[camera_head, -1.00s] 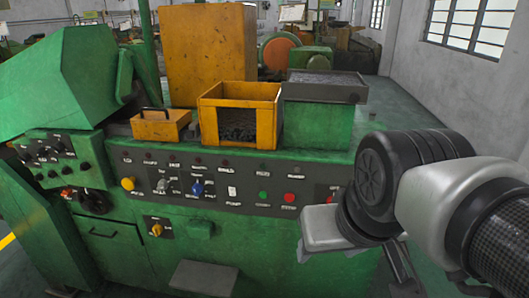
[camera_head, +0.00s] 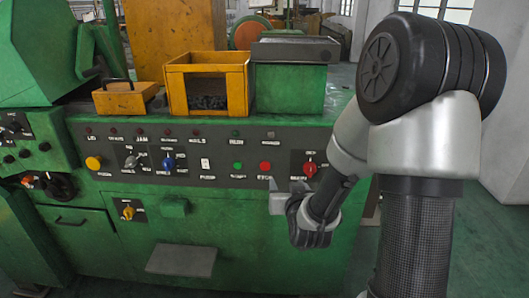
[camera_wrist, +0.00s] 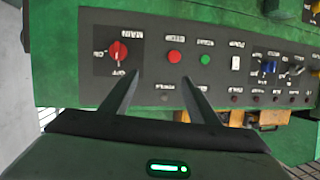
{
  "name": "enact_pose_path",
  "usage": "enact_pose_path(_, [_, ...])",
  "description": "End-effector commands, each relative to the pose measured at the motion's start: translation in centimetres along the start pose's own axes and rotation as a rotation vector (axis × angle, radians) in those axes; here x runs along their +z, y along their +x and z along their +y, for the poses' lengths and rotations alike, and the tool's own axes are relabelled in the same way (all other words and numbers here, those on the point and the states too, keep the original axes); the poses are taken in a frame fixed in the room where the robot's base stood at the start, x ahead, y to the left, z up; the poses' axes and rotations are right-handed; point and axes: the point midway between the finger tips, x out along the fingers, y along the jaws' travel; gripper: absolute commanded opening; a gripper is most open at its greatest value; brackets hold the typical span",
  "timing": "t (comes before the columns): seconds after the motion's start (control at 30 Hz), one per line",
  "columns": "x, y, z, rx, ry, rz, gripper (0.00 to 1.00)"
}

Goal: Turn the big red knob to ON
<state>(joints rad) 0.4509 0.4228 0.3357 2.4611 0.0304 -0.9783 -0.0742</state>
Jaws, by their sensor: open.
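The big red knob (camera_head: 310,169) is at the right end of the dark control strip on the green machine. In the wrist view, which is turned over, the red knob (camera_wrist: 118,52) sits on its own dark plate, with labels at its left and below. Its grip looks near upright in the head view. My gripper (camera_wrist: 161,76) is open and empty. Its fingers point toward the panel, below and to the right of the knob in the wrist view. The knob is outside the fingers, beside the left one.
A flat red button (camera_head: 265,166) and a green button (camera_head: 238,166) lie left of the knob. Farther left are a blue knob (camera_head: 168,162) and a yellow button (camera_head: 93,162). A yellow bin (camera_head: 205,69) and a grey tray (camera_head: 295,49) stand on the machine top.

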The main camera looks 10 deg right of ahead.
Motion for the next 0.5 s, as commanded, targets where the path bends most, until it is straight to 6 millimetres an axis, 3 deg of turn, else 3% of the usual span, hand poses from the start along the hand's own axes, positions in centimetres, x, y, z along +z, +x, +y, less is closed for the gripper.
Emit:
enact_pose_path(0.03, [2.7,0.9,1.4,0.026,0.039,0.040,0.55])
enact_pose_path(0.2, [5.3,0.9,5.0,0.114,0.134,0.225,0.55])
enact_pose_path(0.5, [5.9,0.3,7.4,0.184,0.184,0.347,0.55])
